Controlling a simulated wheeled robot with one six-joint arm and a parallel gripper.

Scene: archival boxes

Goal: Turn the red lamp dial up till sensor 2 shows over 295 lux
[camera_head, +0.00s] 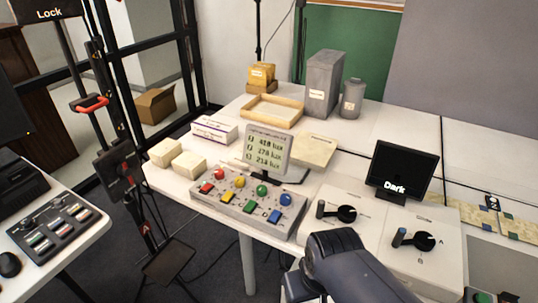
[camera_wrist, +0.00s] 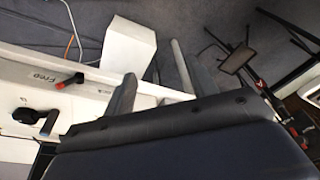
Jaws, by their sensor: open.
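A grey control panel (camera_head: 248,203) on the white table carries a row of round knobs in red, yellow, green and blue. The round red knob (camera_head: 219,174) is at its left end, with a flat red piece (camera_head: 206,188) in front of it. A display (camera_head: 267,150) behind the panel shows three lux lines; the second seems to read about 178 lux, though the digits are small. My gripper (camera_wrist: 151,80) is open and empty in the wrist view, its two grey fingers apart. The panel's red knob is not in the wrist view. My arm is at the bottom centre of the head view, apart from the panel.
Two black rotary switches (camera_head: 337,212) (camera_head: 414,239) and a screen reading "Dark" (camera_head: 402,172) are right of the panel. A lever post (camera_head: 119,170) stands left, off the table.

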